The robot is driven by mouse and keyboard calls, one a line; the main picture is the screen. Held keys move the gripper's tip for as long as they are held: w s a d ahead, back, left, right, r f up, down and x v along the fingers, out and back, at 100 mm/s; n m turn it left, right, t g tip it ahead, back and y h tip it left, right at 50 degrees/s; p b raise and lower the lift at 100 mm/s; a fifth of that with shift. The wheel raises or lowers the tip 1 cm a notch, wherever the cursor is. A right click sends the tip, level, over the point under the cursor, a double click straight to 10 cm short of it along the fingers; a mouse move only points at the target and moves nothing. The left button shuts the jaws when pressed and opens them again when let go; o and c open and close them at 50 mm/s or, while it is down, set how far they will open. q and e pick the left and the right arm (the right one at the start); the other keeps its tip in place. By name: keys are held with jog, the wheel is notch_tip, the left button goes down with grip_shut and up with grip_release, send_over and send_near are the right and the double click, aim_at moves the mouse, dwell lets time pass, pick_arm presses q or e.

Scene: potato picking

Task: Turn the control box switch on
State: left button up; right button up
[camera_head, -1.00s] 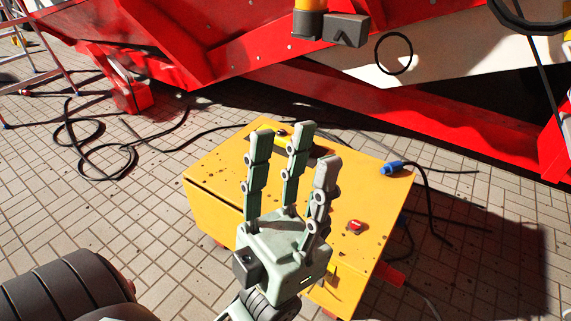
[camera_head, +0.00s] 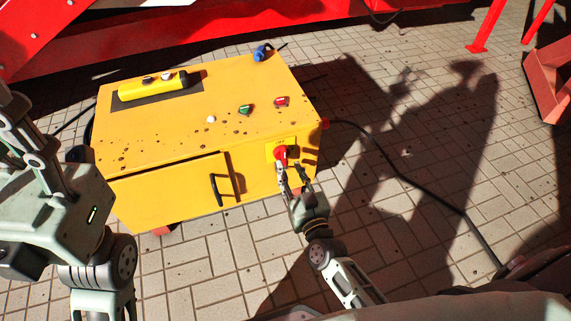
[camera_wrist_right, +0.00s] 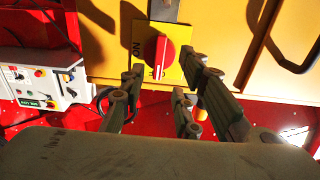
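The yellow control box (camera_head: 150,185) stands on the paved floor at the left centre of the head view. Its red rotary switch (camera_head: 281,152) is on a yellow plate on the front face, near the right corner. In the right wrist view, the switch (camera_wrist_right: 153,48) has a white mark that is nearly upright, and "ON" is printed on its left. My right gripper (camera_head: 291,176) is open just below and in front of the switch, its fingers spread; contact cannot be told. My left gripper (camera_head: 30,140) is at the left edge, fingers extended and partly cut off.
Green (camera_head: 245,109) and red (camera_head: 281,101) buttons and a yellow pendant (camera_head: 152,86) are on the box's top. A blue plug (camera_head: 262,53) is at its back edge. A black handle (camera_head: 216,190) is left of the switch. A cable (camera_head: 400,175) runs across open floor at right.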

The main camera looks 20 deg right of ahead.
aim_at(285, 158)
jog(key=shift+w+b, duration=0.6)
jog(key=shift+w, duration=1.6)
jog(key=shift+c, duration=0.5)
grip_shut()
